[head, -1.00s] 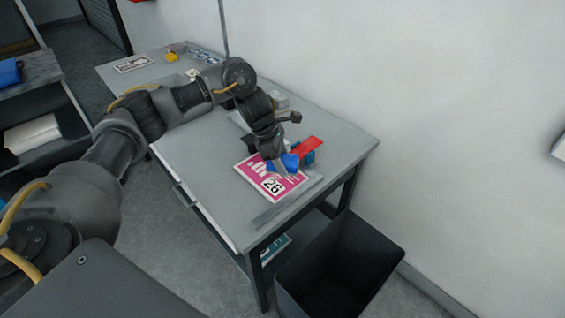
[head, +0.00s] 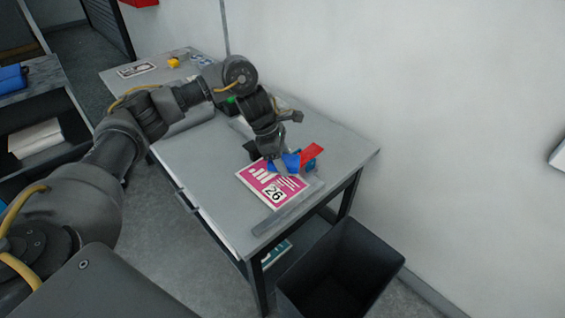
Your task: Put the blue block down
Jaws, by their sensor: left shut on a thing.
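The blue block (head: 290,162) is at my left gripper (head: 281,165), above or on the top edge of a pink and white sheet marked 26 (head: 262,183). My left gripper points down and is shut on the blue block. Whether the block touches the sheet or the table cannot be told. The grey table (head: 205,165) lies under them. My right gripper is not in view.
A red flat piece (head: 312,153) and a teal item lie just behind the block. A metal strip (head: 285,210) lies along the table's near edge. A dark open bin (head: 340,270) stands on the floor in front.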

